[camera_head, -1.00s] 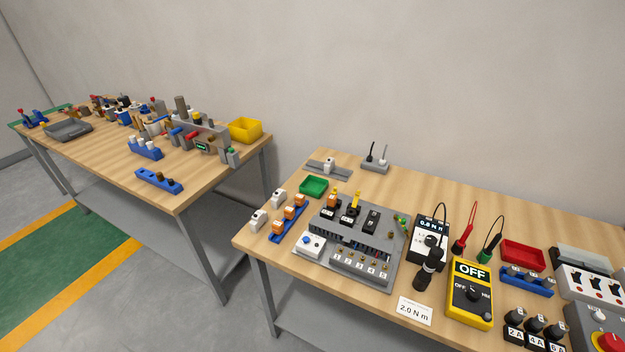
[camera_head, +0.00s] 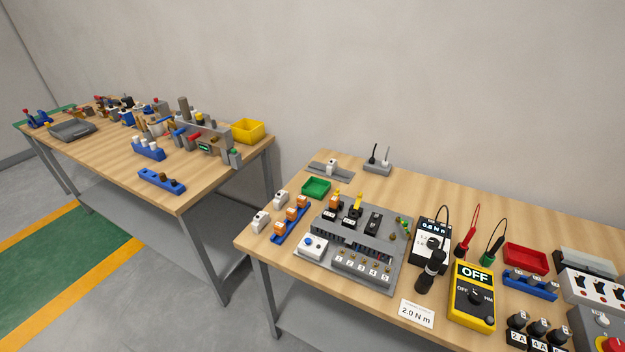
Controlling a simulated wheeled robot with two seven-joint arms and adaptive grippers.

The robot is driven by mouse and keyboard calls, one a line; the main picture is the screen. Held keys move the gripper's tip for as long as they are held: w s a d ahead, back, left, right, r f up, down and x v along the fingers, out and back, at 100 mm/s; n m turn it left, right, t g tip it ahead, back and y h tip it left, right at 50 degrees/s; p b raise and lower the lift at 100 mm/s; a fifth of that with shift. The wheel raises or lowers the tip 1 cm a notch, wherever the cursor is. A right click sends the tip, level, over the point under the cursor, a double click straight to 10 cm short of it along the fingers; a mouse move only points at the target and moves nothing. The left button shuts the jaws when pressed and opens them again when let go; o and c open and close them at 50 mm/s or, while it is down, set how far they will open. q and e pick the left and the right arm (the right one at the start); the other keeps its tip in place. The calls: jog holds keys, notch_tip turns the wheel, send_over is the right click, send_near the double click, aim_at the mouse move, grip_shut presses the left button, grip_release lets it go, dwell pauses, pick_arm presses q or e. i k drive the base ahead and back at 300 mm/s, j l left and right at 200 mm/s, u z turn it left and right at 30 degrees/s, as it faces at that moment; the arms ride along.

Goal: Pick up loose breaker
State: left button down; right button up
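Two small white breaker-like blocks stand loose at the left edge of the near table: a front one (camera_head: 260,221) and a back one (camera_head: 280,200). A similar white block (camera_head: 332,168) sits on a short grey rail (camera_head: 318,165) near the back edge. A grey panel board (camera_head: 348,285) carries black breaker-like modules, two of them with orange or yellow tops. I cannot tell which piece the task means by the loose breaker. Neither of my grippers is in view.
Beside the white blocks are a blue rack (camera_head: 290,222) with orange-topped pieces and a green tray (camera_head: 316,187). A yellow multimeter (camera_head: 472,296), a black meter (camera_head: 432,240) and a red tray (camera_head: 526,257) stand to the right. A second table (camera_head: 110,160) stands left, across a gap.

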aim_at(332, 165)
jog(key=i+j, duration=0.15)
jog(key=j, duration=0.25)
jog(key=i+j, duration=0.1)
jog(key=j, duration=0.25)
jog(key=i+j, duration=0.15)
jog(key=j, duration=0.25)
jog(key=i+j, duration=0.1)
jog(key=j, duration=0.3)
jog(key=i+j+z, duration=0.1)
jog(key=j, duration=0.25)
jog(key=i+j, duration=0.15)
jog(key=j, duration=0.25)
jog(key=i+j, duration=0.15)
jog(key=j, duration=0.25)
